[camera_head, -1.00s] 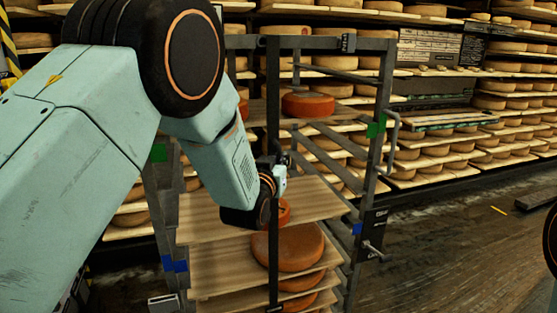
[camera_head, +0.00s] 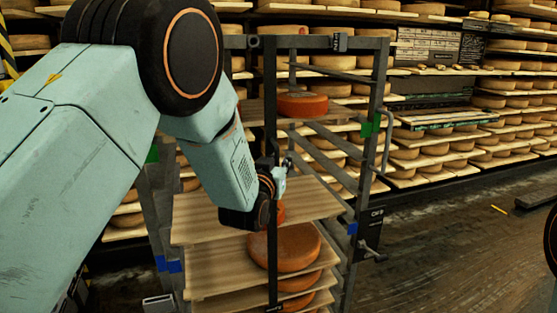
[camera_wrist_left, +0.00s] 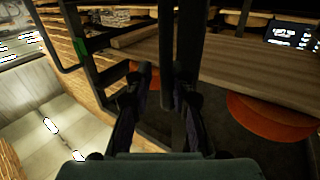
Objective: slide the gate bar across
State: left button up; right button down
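The gate bar (camera_head: 271,110) is a thin dark upright bar on the front of a metal rack, hanging from the top rail left of the rack's middle. My left gripper (camera_head: 281,172) is at the bar's mid-height, with its wrist just left of the bar. In the left wrist view the two fingers (camera_wrist_left: 166,80) stand apart, with the dark bar (camera_wrist_left: 180,25) rising between and beyond them. A gap shows beside the left finger, and I cannot tell whether the right finger touches the bar. My right gripper is out of view.
The rack holds wooden boards (camera_head: 195,212) with orange cheese wheels (camera_head: 290,246) behind the bar. A latch box (camera_head: 370,232) sits on the right post. Shelves of cheese (camera_head: 440,150) fill the back.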

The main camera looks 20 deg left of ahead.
pick_arm(q)
jog(key=shift+o, duration=0.8)
jog(key=shift+r, duration=0.15)
jog(key=shift+w, duration=0.1)
jog(key=shift+a, duration=0.2)
jog(key=s, duration=1.2)
jog(key=shift+d, duration=0.1)
